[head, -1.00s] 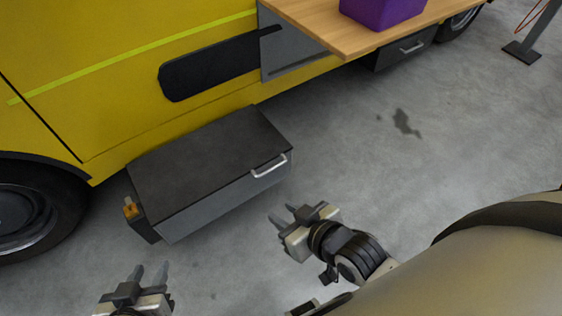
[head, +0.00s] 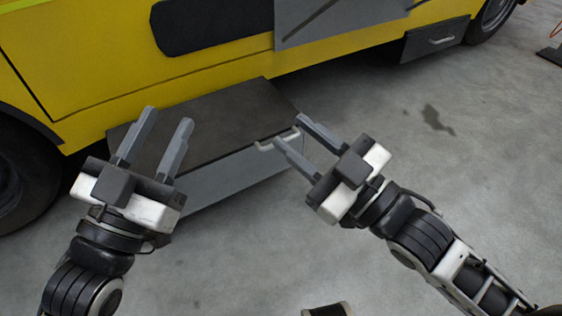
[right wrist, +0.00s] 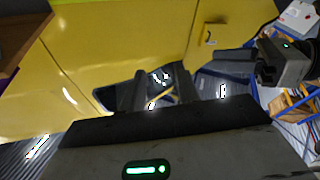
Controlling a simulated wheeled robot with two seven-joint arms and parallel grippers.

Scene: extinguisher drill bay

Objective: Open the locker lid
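The locker (head: 235,175) is a grey box beside the yellow vehicle, with a flat dark lid (head: 225,110) that looks shut. A pale bar handle (head: 262,147) sits at the lid's front edge, to the right. My right gripper (head: 289,129) is open, its fingertips at the handle's right end; I cannot tell whether they touch it. My left gripper (head: 168,117) is open and empty, seen over the left part of the lid, and hides the locker's left end. In the right wrist view the finger gap is dark and cluttered, and no handle is clear.
The yellow vehicle (head: 100,70) stands close behind the locker, with a dark wheel (head: 25,175) at the left. A grey drawer box (head: 433,40) hangs under its side further right. The concrete floor (head: 380,120) is clear to the right, with a dark stain.

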